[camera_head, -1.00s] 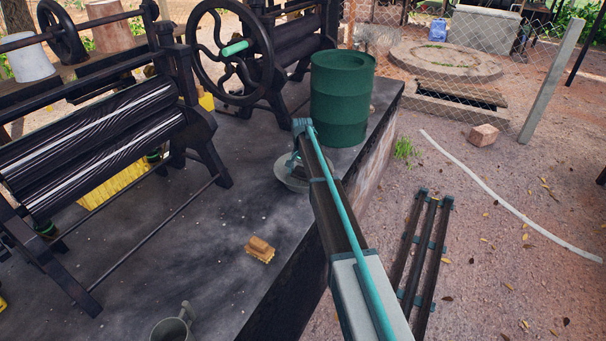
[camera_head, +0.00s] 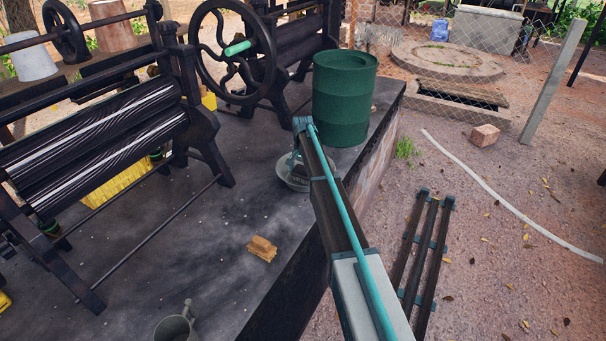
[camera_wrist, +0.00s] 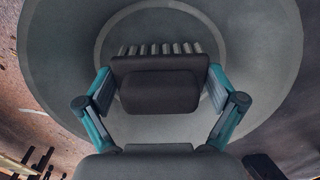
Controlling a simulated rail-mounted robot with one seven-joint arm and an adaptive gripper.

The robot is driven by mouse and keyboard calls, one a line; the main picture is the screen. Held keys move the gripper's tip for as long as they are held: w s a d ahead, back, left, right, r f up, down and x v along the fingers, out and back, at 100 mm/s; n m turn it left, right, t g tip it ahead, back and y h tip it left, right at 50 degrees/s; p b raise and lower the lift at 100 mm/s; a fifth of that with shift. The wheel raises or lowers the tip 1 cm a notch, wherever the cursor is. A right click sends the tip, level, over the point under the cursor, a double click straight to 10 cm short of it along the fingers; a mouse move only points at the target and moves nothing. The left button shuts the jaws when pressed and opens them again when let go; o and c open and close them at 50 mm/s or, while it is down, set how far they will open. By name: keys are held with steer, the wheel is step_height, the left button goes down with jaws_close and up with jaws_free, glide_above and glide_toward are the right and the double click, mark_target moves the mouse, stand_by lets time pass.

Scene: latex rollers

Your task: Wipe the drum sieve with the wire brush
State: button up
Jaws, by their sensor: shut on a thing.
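The drum sieve (camera_head: 290,182) is a round grey pan on the dark platform, partly hidden behind my arm in the head view. It fills most of the wrist view (camera_wrist: 55,55), with a smaller ring inside it. My gripper (camera_wrist: 160,90) is shut on the wire brush (camera_wrist: 160,92), with one finger on each side of its dark block. A row of pale grey bristles shows at the block's far edge, over the inner ring of the sieve. Whether the bristles touch the surface I cannot tell. In the head view my arm largely hides the brush.
A green barrel (camera_head: 343,97) stands behind the sieve, close to my arm. Roller machines (camera_head: 95,140) stand at left. The platform's edge drops away at right.

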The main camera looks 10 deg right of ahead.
step_height(320, 180, up, 3)
steer(key=shift+w+d+f, duration=0.15)
steer(key=shift+f, duration=0.05)
steer(key=shift+r+p, duration=1.1)
steer(key=shift+r, duration=1.25)
